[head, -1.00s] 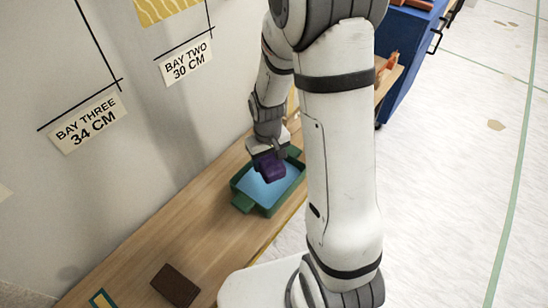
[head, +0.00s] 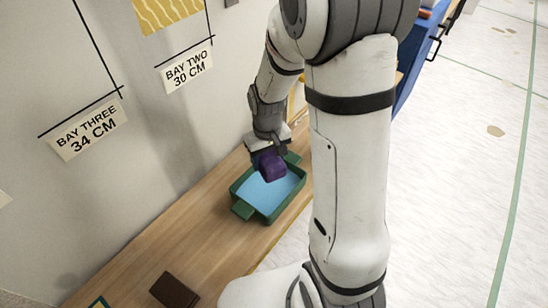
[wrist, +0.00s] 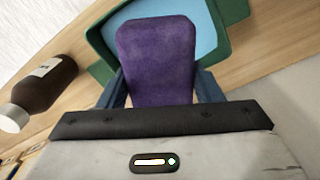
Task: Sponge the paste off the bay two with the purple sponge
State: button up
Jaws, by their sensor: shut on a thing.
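The purple sponge (head: 271,165) is held in my gripper (head: 268,152), which is shut on it. In the wrist view the sponge (wrist: 158,58) sits between the two dark fingers. The sponge is above a green tray (head: 243,209) with light blue contents, on the wooden bench; I cannot tell whether it touches them. The bay two label (head: 188,70) is on the wall at upper left. Above it, the lower part of a yellow wavy-patterned piece (head: 167,12) shows inside black lines. No paste is clearly visible there.
A bay three label (head: 87,130) is on the wall further left. A dark brown block (head: 174,291) lies on the bench (head: 190,226) near the front. A dark bottle with a pale cap (wrist: 45,88) is beside the tray. A blue cabinet (head: 417,67) stands behind my arm.

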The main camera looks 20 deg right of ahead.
jog(key=shift+w+r, duration=0.1)
jog(key=shift+r, duration=0.1)
jog(key=w+d+r+m+p, duration=0.1)
jog(key=w+r+m+p, duration=0.1)
jog(key=w+p, duration=0.5)
jog(key=p, duration=0.4)
jog(key=shift+d, duration=0.35)
